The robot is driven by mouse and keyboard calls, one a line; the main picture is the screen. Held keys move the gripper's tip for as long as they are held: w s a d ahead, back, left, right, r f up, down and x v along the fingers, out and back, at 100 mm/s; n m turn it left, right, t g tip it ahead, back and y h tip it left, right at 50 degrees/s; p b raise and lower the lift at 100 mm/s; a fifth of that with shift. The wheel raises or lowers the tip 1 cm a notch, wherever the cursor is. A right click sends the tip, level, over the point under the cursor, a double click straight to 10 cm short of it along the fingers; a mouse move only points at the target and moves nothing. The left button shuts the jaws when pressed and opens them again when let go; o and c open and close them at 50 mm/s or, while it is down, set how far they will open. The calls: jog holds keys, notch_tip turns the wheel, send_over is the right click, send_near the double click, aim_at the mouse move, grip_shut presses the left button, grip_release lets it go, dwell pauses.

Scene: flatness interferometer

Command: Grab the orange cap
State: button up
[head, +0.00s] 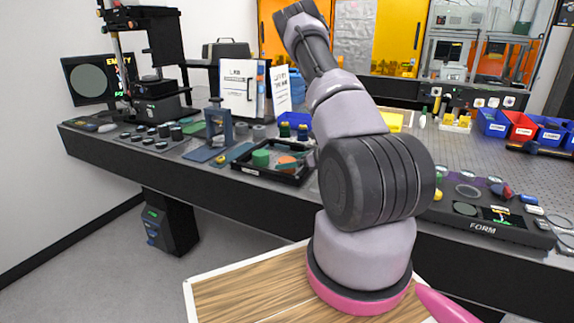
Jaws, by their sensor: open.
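A small orange piece (287,161), which looks like the orange cap, lies in a black tray (250,176) on the long bench. A round green piece (261,158) lies to its left in the same tray. The orange piece is small in the head view, so its exact shape is hard to tell. My arm rises in front of the bench, to the right of the tray, and hides part of the tray's right side. My gripper does not show in this view.
A blue frame stand (217,130) stands left of the tray. White booklets (238,88) stand behind it. A dark FORM console (482,226) lies on the right of the bench. Blue and red bins (522,126) stand at the far right. Bare perforated bench top (460,150) shows on the right.

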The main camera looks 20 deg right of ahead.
jog(key=shift+w+a+f, duration=0.15)
jog(key=shift+w+a, duration=0.05)
jog(key=shift+w, duration=0.2)
jog(key=c, duration=1.1)
jog(key=shift+c, duration=0.2)
